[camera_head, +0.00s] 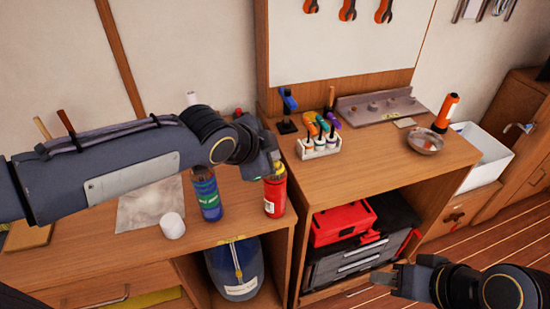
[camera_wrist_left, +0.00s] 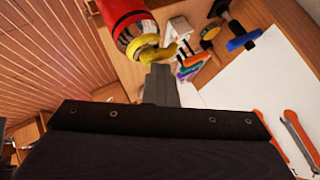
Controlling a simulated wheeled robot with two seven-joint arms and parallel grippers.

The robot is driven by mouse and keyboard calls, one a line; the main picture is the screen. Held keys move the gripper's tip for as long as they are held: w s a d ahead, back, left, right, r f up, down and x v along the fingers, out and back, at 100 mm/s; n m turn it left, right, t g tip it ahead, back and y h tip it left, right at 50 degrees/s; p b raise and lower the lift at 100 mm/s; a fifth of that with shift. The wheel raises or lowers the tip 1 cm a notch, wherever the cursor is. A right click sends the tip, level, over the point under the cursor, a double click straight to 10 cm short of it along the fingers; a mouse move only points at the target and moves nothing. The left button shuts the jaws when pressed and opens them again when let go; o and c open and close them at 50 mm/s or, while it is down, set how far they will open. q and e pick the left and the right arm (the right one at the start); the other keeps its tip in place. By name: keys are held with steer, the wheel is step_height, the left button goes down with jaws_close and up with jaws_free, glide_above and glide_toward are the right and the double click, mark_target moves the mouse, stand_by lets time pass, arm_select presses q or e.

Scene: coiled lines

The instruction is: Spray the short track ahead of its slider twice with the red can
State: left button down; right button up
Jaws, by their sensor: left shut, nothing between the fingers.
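The red can (camera_head: 275,195) with a yellow top stands upright near the front edge of the wooden bench. My left gripper (camera_head: 272,163) is beside its top, shut and empty. In the left wrist view the red can (camera_wrist_left: 122,12) and its yellow top (camera_wrist_left: 143,45) are just beyond my shut left fingers (camera_wrist_left: 161,82); I cannot tell whether they touch. A grey metal piece with several knobs (camera_head: 380,107) lies at the back of the right bench; I cannot make out which part is the short track or its slider. My right gripper (camera_head: 400,279) is low, before the cabinet.
A blue-green can (camera_head: 207,195) and a white cap (camera_head: 172,225) stand left of the red can. A rack of coloured tools (camera_head: 318,145), a metal bowl (camera_head: 425,142) and an orange torch (camera_head: 447,113) occupy the right bench. Its middle front is clear.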

arm_select(q)
steer(key=shift+r, duration=0.25)
steer(key=shift+r+p, duration=0.15)
steer(key=shift+p, duration=0.2)
step_height(320, 180, up, 6)
steer(key=p, duration=0.4)
stand_by(0.6)
